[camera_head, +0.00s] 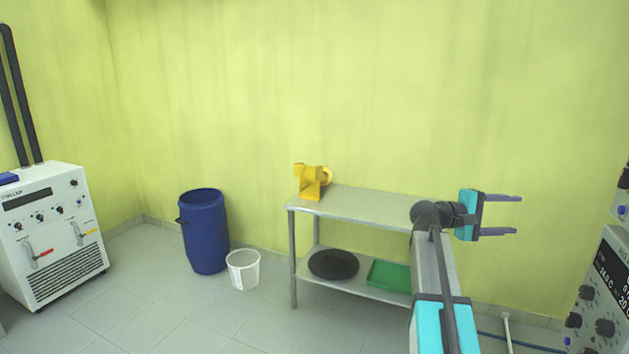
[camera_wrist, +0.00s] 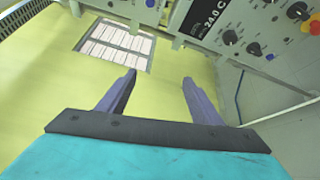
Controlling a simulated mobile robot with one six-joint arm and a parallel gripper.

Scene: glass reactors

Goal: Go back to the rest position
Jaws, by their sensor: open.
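My gripper (camera_head: 502,215) is at the right of the head view, raised in front of the yellow-green wall. Its two grey fingers point right and stand apart with nothing between them. In the wrist view my gripper (camera_wrist: 158,92) also shows open and empty, with a control panel (camera_wrist: 235,30) with knobs and a display beyond it. No object is touching the fingers.
A metal table (camera_head: 375,206) holds a yellow device (camera_head: 311,182). Its lower shelf bears a black round lid (camera_head: 334,264) and a green tray (camera_head: 389,275). A blue barrel (camera_head: 204,232), white bucket (camera_head: 243,269) and chiller (camera_head: 50,232) stand left. A panelled unit (camera_head: 600,295) stands right.

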